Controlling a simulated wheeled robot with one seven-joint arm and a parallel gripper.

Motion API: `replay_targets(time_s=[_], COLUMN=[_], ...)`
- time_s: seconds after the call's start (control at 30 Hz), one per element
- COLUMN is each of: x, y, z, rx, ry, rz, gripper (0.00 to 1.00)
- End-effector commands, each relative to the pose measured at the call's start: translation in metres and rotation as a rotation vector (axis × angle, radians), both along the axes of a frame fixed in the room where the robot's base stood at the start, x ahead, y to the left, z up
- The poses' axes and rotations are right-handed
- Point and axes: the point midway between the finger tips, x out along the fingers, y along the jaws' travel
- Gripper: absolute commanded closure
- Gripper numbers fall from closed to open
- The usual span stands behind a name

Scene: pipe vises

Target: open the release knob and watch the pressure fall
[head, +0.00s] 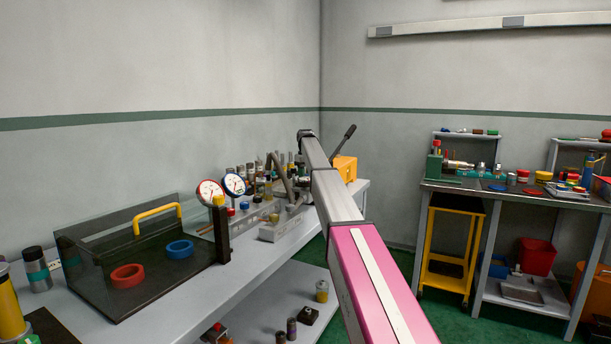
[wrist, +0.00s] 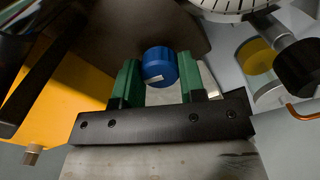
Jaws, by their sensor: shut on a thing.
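The blue round knob (wrist: 158,66) has a small pale mark on its face. It sits between the green fingers of my gripper (wrist: 159,72) in the wrist view, and my gripper is shut on it. A white dial face (wrist: 232,6) with black tick marks is cut off at the top of that view, so its reading does not show. In the head view my arm hides the knob, and my gripper cannot be made out. An orange pump body (head: 345,168) with a black lever (head: 344,141) stands on the bench behind my arm.
Two round gauges, one red-rimmed (head: 209,193) and one blue-rimmed (head: 234,185), stand on the bench (head: 262,262). A clear-walled case (head: 84,270) with a yellow handle is at the left. A second table (head: 500,194) with a yellow cart (head: 449,264) is at the right.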

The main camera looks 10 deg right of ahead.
Motion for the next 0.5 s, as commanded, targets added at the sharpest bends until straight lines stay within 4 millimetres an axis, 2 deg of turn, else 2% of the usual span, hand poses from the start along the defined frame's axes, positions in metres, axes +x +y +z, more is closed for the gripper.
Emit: replay_targets(time_s=[0.2,0.5], x=[0.0002,0.0002], y=[0.0,0.0], z=[0.0001,0.0001], rx=[0.0,0.0], ry=[-0.001,-0.001], rz=[0.091,0.135], gripper=[0.86,0.86])
